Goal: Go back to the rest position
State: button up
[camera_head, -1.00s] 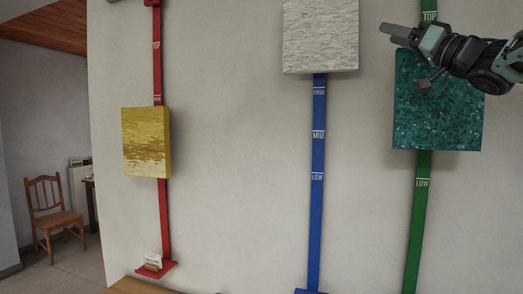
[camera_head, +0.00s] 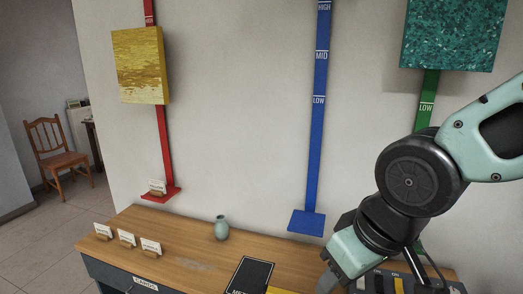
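My arm comes in from the right, and my gripper (camera_head: 328,284) points down at the bottom edge of the view, above the front right part of the wooden table. Its fingertips are partly cut off, so I cannot tell whether it is open or shut. A yellow panel (camera_head: 140,65) hangs on the red rail (camera_head: 165,140) at the left. A green panel (camera_head: 452,35) hangs on the green rail (camera_head: 427,100) at the upper right. The blue rail (camera_head: 319,130) stands between them, and no panel shows on its visible part.
The wooden table (camera_head: 180,235) carries several small cards at its left, a teal vase (camera_head: 221,228) and a black board (camera_head: 250,275). A card (camera_head: 157,187) stands on the red rail's foot. A wooden chair (camera_head: 57,150) is at the far left.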

jog(key=s+d+f+n+g+h, duration=0.1)
jog(key=s+d+f+n+g, duration=0.1)
jog(key=s, duration=0.7)
jog(key=shift+s+f+g, duration=0.4)
jog(key=shift+f+g, duration=0.1)
jog(key=shift+f, duration=0.45)
